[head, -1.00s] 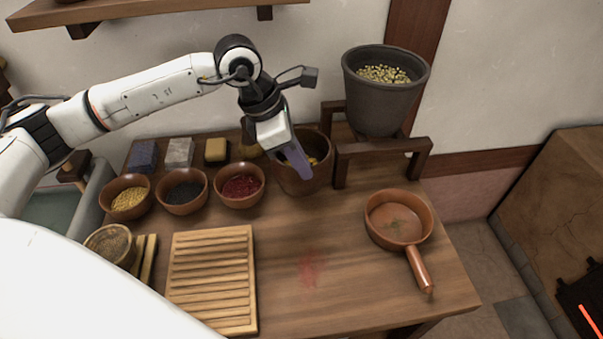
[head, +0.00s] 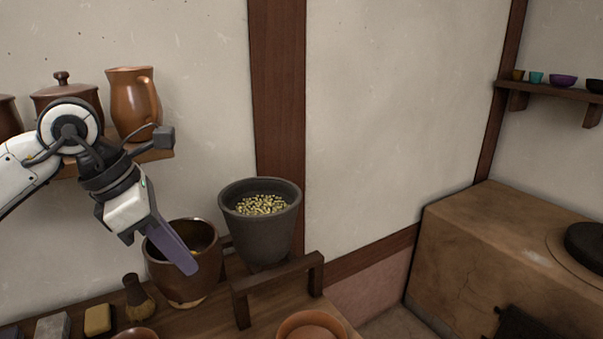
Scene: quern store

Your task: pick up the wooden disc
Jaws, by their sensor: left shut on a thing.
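My left gripper (head: 178,248) reaches down from the left in the head view, in front of the mouth of a brown glazed pot (head: 185,284). One long purple-grey finger shows clearly; the other is mostly hidden behind it. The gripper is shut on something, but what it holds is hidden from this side. I cannot make out a wooden disc anywhere in this view. Something yellowish shows inside the pot behind the finger. My right gripper is not in view.
A dark hopper of pale grains (head: 262,228) stands on a wooden frame (head: 240,302) right of the pot. A brush (head: 137,300) and a yellow block (head: 98,319) are to the left. A reddish pan (head: 312,327) is at the bottom edge. A clay stove (head: 490,260) stands at right.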

